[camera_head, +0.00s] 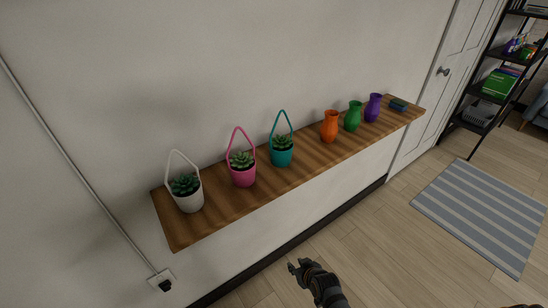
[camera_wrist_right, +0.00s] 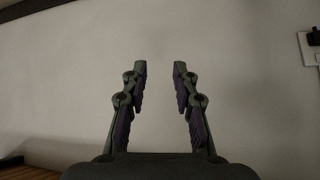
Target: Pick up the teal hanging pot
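The teal hanging pot (camera_head: 281,158) stands upright on the wooden wall shelf (camera_head: 230,199), with a green succulent in it and a tall teal loop handle above. It is between the pink hanging pot (camera_head: 243,177) and the orange vase (camera_head: 329,127). My right gripper (camera_head: 298,266) is below and in front of the shelf, well apart from the pot. In the right wrist view my right gripper (camera_wrist_right: 160,68) is open and empty, facing the bare wall. The teal pot does not show there. My left gripper is not in view.
A white hanging pot (camera_head: 189,202) stands at the shelf's left end. A green vase (camera_head: 353,117), a purple vase (camera_head: 373,108) and a small dark blue item (camera_head: 398,105) stand towards the right end. A wall socket (camera_head: 161,280) is below left. The floor in front is clear.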

